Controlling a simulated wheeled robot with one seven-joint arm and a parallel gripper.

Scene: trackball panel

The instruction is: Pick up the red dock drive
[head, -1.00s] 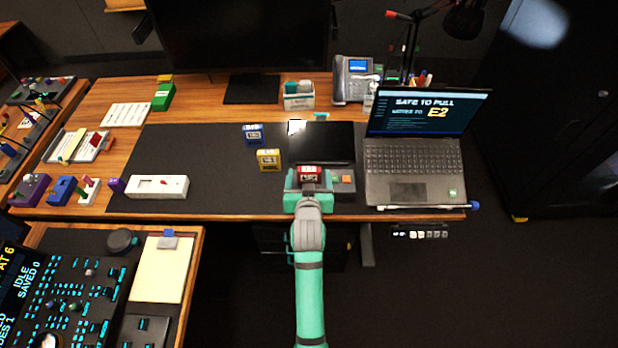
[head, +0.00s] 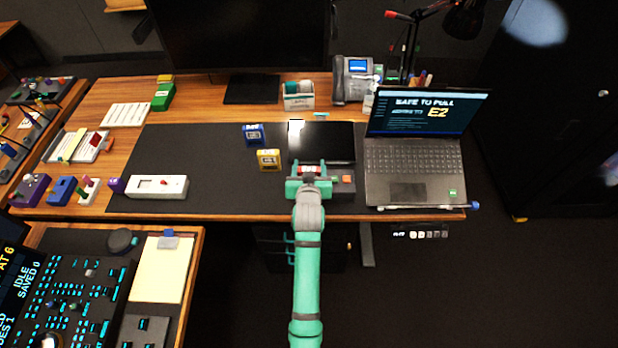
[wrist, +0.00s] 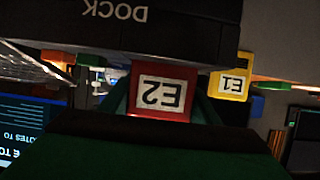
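The red dock drive (head: 309,170) sits at the dock (head: 343,187), near the front edge of the desk. In the wrist view the drive (wrist: 162,92) shows a white label reading E2, upside down, below the dark dock face (wrist: 130,28) marked DOCK. My gripper (head: 308,173) is at the drive from the front, with one green finger on each side of it. In the wrist view the fingers (wrist: 163,100) flank the red block closely. Whether they press on it cannot be told. The gripper hides part of the drive and dock.
A yellow drive (head: 269,159) labelled E1 in the wrist view and a blue drive (head: 253,134) stand on the dark mat to the left. A laptop (head: 413,172) is close on the right. A flat black screen (head: 325,140) lies behind the dock. The mat's left-middle is clear.

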